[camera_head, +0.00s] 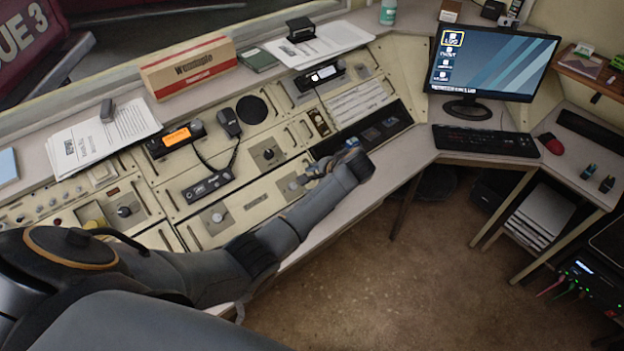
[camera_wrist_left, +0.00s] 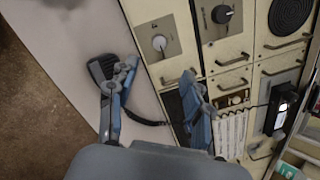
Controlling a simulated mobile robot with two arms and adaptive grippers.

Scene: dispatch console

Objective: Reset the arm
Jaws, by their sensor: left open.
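My left arm (camera_head: 285,225) reaches in from the left over the front of the console. Its gripper (camera_head: 312,172) is above the panel's front edge. A black handheld microphone (camera_wrist_left: 101,68) lies on the pale ledge beside the left-hand finger. That finger partly covers it, and a dark cord runs from it toward the panel. I cannot make this microphone out in the head view. My right gripper is in neither view.
The console (camera_head: 235,215) carries knobs, an orange-lit radio (camera_head: 178,136) and a second handheld microphone (camera_head: 229,122). Papers (camera_head: 100,137) and a cardboard box (camera_head: 188,66) lie along the back. A monitor (camera_head: 492,65) and keyboard (camera_head: 485,141) stand right. Brown floor (camera_head: 400,275) is clear in front.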

